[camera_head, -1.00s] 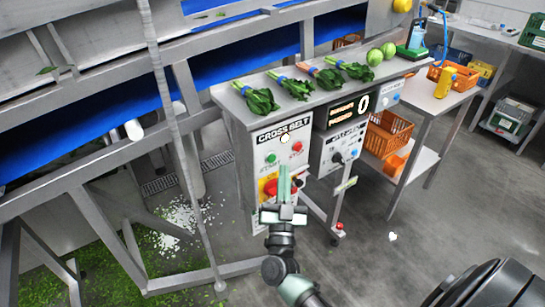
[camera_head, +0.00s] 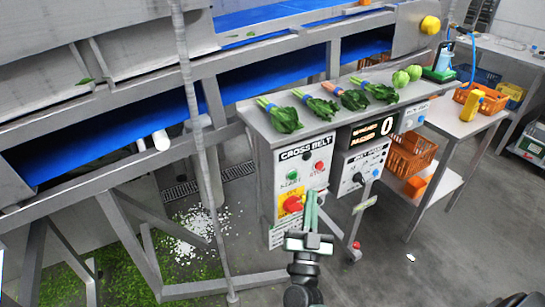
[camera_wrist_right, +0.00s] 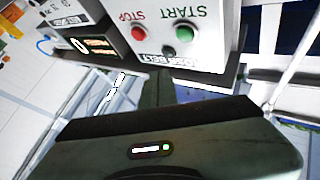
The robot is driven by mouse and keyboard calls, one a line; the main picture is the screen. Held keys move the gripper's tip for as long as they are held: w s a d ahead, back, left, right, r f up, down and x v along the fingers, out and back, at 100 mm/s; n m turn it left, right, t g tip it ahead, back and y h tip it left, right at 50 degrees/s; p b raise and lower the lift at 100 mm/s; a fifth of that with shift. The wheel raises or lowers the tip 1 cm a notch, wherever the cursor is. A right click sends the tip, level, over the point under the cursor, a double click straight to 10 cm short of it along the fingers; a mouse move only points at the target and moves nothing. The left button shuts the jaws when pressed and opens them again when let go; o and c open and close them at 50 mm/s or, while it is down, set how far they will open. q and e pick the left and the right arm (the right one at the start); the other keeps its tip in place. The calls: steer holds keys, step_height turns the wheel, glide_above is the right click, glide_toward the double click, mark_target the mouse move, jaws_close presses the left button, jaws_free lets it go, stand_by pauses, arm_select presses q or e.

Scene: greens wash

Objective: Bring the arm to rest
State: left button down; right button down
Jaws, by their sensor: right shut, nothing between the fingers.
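My right gripper (camera_head: 311,212) is shut and empty. It points up in front of the cross belt control box (camera_head: 284,172), beside the red rotary switch on its yellow plate (camera_head: 292,204); I cannot tell whether it touches the box. The green start button (camera_head: 292,175) and the red stop button (camera_head: 319,166) sit above the gripper. In the right wrist view the start button (camera_wrist_right: 184,34) and stop button (camera_wrist_right: 138,32) appear upside down beyond the fingers. My left gripper is not in view.
Leafy bunches (camera_head: 322,107) and round green heads (camera_head: 401,78) lie on the steel shelf. The blue belt (camera_head: 170,115) runs behind. Open floor (camera_head: 390,270) lies to the right.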

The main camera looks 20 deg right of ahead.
steer(key=w+a+f+n+y, duration=0.1)
steer(key=a+f+n+y, duration=0.25)
steer(key=f, duration=0.45)
steer(key=a+f+n+y, duration=0.3)
steer(key=f+y, duration=0.2)
steer(key=f, duration=0.4)
steer(key=s+a+f+n+g+y, duration=0.2)
steer(key=s+f+g, duration=0.1)
steer(key=f, duration=0.6)
steer(key=s+a+f+n+g+y, duration=0.1)
steer(key=s+a+f+g+y, duration=0.15)
steer(key=f, duration=0.55)
steer(key=s+f+n+g, duration=0.2)
steer(key=s+f+g, duration=0.4)
steer(key=s+f, duration=0.8)
steer(key=s+d+f+g, duration=0.1)
steer(key=s+f+g, duration=0.2)
steer(key=s, duration=0.8)
steer(key=s+d+f+g, duration=0.1)
steer(key=s+f+g, duration=0.3)
steer(key=s, duration=0.8)
step_height(320, 180, down, 3)
steer(key=shift+s+d+r, duration=0.2)
steer(key=shift+s+d, duration=0.1)
steer(key=shift+d, duration=0.1)
